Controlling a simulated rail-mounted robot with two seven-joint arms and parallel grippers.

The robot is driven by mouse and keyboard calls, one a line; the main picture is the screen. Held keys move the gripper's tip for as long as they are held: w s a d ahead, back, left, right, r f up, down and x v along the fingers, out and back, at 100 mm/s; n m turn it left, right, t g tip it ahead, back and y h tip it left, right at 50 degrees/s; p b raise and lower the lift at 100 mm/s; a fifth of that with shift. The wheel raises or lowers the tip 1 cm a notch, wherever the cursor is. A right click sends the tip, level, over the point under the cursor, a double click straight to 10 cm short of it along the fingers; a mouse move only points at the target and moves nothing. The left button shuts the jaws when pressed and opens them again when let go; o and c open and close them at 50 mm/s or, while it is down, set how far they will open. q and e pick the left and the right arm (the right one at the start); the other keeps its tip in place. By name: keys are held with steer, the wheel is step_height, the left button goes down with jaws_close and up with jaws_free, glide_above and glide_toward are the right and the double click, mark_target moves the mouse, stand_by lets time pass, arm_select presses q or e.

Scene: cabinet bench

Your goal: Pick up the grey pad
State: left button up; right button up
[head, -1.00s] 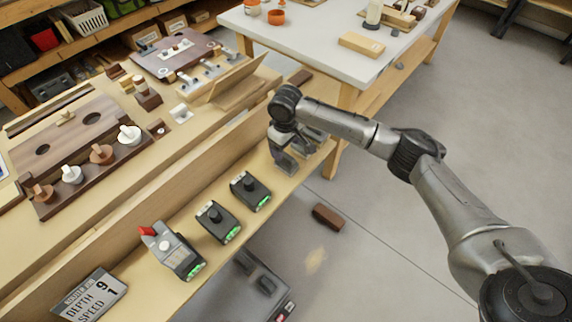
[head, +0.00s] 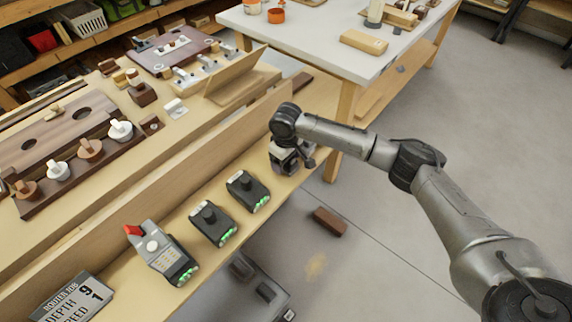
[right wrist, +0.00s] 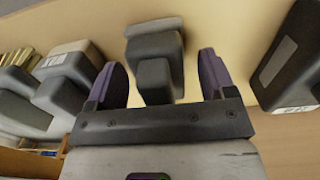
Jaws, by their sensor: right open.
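In the right wrist view a grey block with a raised grip (right wrist: 155,62), which looks like the grey pad, stands on the pale wooden ledge. My right gripper (right wrist: 161,72) is open. Its two purple-grey fingers lie on either side of the block's grip, with a visible gap on each side. In the head view my right gripper (head: 287,163) is low over the far end of the front ledge and largely hides the pad. My left gripper is not in view.
A dark device (right wrist: 292,58) stands close on the right in the right wrist view, and grey handled pieces (right wrist: 62,82) stand on the left. In the head view black knobbed boxes (head: 248,190) line the ledge, with a low wooden wall (head: 170,170) behind.

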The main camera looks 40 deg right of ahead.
steer(key=shift+r, duration=0.1)
steer(key=shift+c, duration=0.2)
steer(key=c, duration=1)
steer(key=shift+r, duration=0.1)
steer(key=shift+r+p, duration=0.55)
step_height(320, 180, up, 4)
steer(key=p, duration=0.2)
steer(key=shift+f+p, duration=0.15)
steer(key=shift+p, duration=0.15)
steer(key=s+d+r+p, duration=0.1)
steer(key=s+d+r, duration=0.1)
steer(key=s, duration=0.1)
steer(key=s+d+r+p, duration=0.2)
steer(key=s+d, duration=0.1)
steer(key=s+d+r+p, duration=0.2)
steer(key=s, duration=0.1)
steer(key=shift+d, duration=0.2)
